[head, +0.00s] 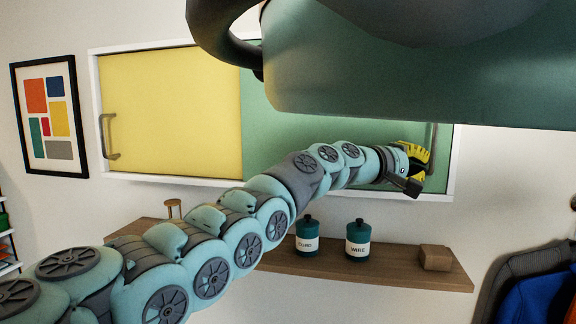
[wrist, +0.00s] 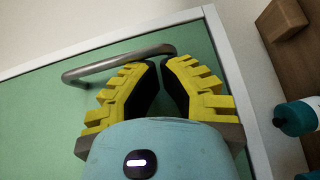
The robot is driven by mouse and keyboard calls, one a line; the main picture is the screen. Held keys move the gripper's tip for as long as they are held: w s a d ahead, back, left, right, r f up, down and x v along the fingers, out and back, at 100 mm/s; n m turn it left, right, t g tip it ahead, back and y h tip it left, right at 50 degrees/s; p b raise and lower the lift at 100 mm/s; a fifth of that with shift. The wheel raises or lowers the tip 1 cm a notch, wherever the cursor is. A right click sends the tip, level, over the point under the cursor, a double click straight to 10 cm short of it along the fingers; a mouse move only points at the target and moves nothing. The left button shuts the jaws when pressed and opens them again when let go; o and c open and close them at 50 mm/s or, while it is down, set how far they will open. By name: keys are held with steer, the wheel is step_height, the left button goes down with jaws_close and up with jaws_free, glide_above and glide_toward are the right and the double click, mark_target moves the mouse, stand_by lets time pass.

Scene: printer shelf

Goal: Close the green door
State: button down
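The green door (head: 290,130) fills the right part of a white-framed wall cabinet, beside a yellow panel (head: 170,110). Its upper part is hidden behind my own body in the head view. It also shows in the wrist view (wrist: 40,125). A grey bar handle (head: 434,145) stands near its right edge; in the wrist view the handle (wrist: 110,64) runs just beyond the fingertips. My gripper (head: 424,158) is at this handle. In the wrist view its yellow fingers (wrist: 163,66) lean together with a narrow gap between the tips. I cannot tell whether they grip the bar.
The yellow panel has its own handle (head: 106,136) at the left. Below the cabinet, a wooden shelf (head: 330,268) holds two teal jars (head: 307,236) (head: 358,240) and a brown block (head: 436,257). Clothes (head: 540,285) hang at the lower right. A framed picture (head: 50,115) hangs left.

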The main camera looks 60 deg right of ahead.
steer(key=shift+s+a, duration=0.1)
steer(key=shift+s, duration=0.45)
steer(key=shift+r, duration=0.5)
step_height(320, 180, up, 9)
steer(key=shift+w+r, duration=0.15)
steer(key=shift+w, duration=0.15)
